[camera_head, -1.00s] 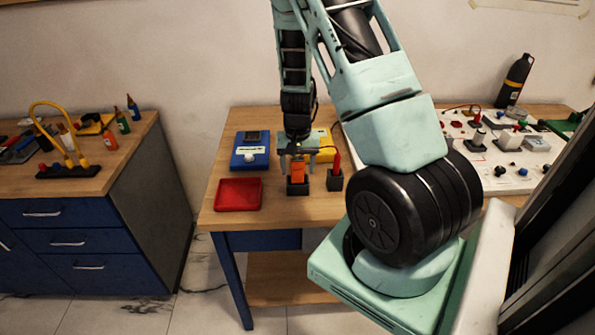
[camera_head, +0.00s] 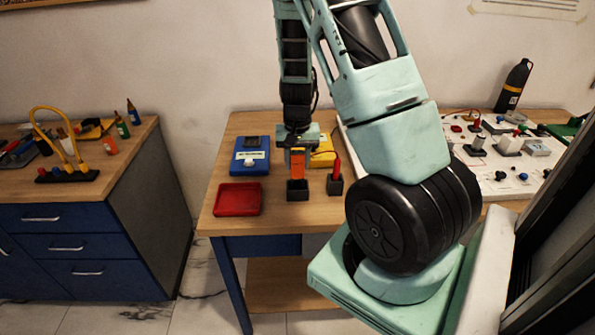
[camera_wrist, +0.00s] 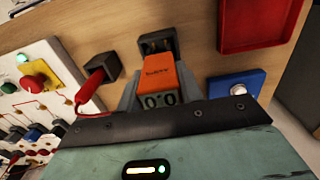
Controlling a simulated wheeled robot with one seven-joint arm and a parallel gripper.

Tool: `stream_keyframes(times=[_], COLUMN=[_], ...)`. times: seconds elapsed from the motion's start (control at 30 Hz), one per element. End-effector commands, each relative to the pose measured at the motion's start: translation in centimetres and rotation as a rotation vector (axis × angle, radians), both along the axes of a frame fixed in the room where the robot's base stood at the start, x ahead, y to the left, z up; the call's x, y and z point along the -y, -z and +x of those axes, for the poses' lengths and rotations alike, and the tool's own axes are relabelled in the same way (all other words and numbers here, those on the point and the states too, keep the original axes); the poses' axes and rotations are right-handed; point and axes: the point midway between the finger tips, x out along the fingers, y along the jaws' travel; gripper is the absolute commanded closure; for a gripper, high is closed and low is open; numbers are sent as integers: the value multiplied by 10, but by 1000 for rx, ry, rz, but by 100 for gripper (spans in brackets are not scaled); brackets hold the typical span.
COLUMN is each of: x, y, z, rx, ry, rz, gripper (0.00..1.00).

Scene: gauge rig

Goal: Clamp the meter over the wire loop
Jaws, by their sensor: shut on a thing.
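The orange meter (camera_head: 297,164) with a small display is held in my gripper (camera_head: 297,150), upright over a small black holder (camera_head: 297,190). In the wrist view the meter (camera_wrist: 163,76) sits between my two grey fingers (camera_wrist: 160,92), its "0 0" display facing the camera. The holder (camera_wrist: 155,40) shows just beyond its far end; whether the meter's tip is fully clear of it I cannot tell. The yellow wire loop (camera_head: 42,110) stands as an arch on a black base (camera_head: 67,175) on the left bench, well away from my gripper.
A red tray (camera_head: 237,199), a blue device (camera_head: 251,155), a yellow device (camera_head: 321,150) and a black holder with a red probe (camera_head: 335,185) surround the meter. A gap separates this table from the left bench, where bottles and tools lie behind the loop.

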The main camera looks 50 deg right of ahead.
Motion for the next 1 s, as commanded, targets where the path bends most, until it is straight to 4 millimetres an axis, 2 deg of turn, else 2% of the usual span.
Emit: stream_keyframes(times=[0.1, 0.3, 0.6, 1.0], x=[0, 0, 0, 0], y=[-25, -55, -84, -112], z=[2, 1, 0, 0], rx=[5, 3, 0, 0], ry=[-2, -2, 0, 0], rz=[-3, 0, 0, 0], gripper=[90, 90, 90, 90])
